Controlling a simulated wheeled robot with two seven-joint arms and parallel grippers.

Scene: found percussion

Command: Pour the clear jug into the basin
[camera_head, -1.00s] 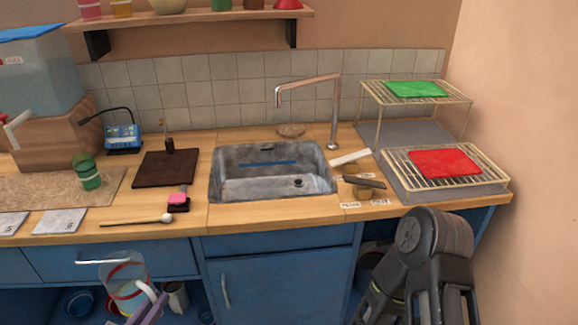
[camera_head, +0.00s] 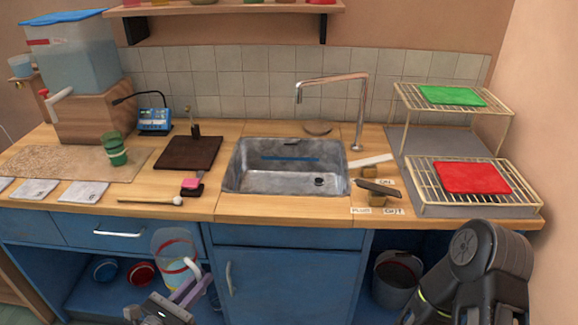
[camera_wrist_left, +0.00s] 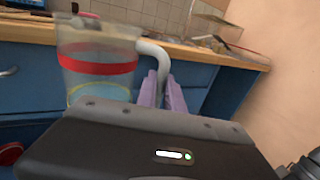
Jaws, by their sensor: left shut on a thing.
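The clear jug (camera_head: 174,246) has a red band and a white handle. It is held in front of the blue cabinet, below the counter's front edge, and looks nearly upright. My left gripper (camera_head: 188,285) is shut on its handle. The left wrist view also shows the jug (camera_wrist_left: 97,60), with my purple fingers (camera_wrist_left: 163,95) around the white handle. The grey sink basin (camera_head: 240,179) is set in the counter, up and right of the jug. My right arm is at lower right, but its gripper is out of view.
A faucet (camera_head: 359,115) stands behind the basin. A wire rack with a red cloth (camera_head: 472,177) is at right. The counter edge (camera_head: 290,223) lies between jug and basin.

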